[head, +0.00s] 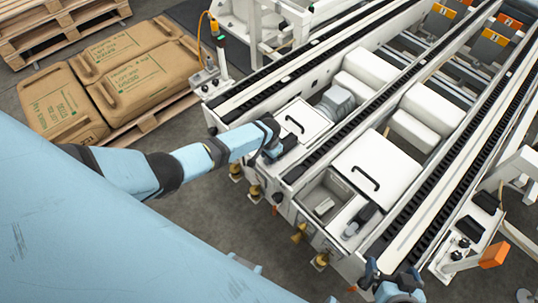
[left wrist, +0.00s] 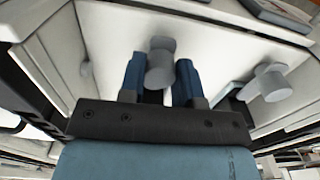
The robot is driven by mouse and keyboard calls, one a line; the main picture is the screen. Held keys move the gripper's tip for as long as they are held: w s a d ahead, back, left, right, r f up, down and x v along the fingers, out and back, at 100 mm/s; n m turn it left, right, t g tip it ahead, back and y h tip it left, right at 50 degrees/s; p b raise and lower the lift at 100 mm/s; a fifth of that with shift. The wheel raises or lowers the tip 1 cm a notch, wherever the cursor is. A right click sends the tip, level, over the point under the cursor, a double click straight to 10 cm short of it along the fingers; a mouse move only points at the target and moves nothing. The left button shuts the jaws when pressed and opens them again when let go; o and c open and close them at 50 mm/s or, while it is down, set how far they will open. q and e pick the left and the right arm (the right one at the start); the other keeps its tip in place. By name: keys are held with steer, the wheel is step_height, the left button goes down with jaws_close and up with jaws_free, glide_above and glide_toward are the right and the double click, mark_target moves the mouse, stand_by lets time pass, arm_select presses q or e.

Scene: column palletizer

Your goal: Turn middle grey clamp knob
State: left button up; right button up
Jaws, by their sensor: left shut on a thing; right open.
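The middle grey clamp knob (left wrist: 160,62) is round and stands out from a white panel, in the centre of the left wrist view. My left gripper (left wrist: 160,78) has its two blue fingers on either side of the knob and is shut on it. In the head view my left gripper (head: 274,143) is at the near end of the white conveyor frame and hides the knob. My right gripper (head: 393,278) is open and empty at the bottom right, near the frame's front end.
Another grey knob (left wrist: 268,82) is on the right in the left wrist view. White lidded boxes (head: 375,172) sit between the conveyor rails. Brown sacks (head: 135,75) lie on a pallet at upper left. Several brass fittings (head: 300,235) project from the frame's front.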

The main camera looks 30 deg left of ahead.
steer(key=shift+s, duration=0.1)
arm_select(q)
steer(key=o, duration=0.7)
steer(key=shift+o, duration=1.1)
arm_select(e)
steer(key=shift+s+d+f, duration=0.1)
steer(key=shift+s+d, duration=0.05)
steer(key=shift+s, duration=0.15)
arm_select(q)
steer(key=shift+r, duration=0.3)
step_height(320, 180, up, 13)
steer(key=p, duration=0.3)
arm_select(e)
step_height(320, 180, up, 2)
steer(key=shift+d+r+n, duration=0.1)
steer(key=shift+n, duration=0.2)
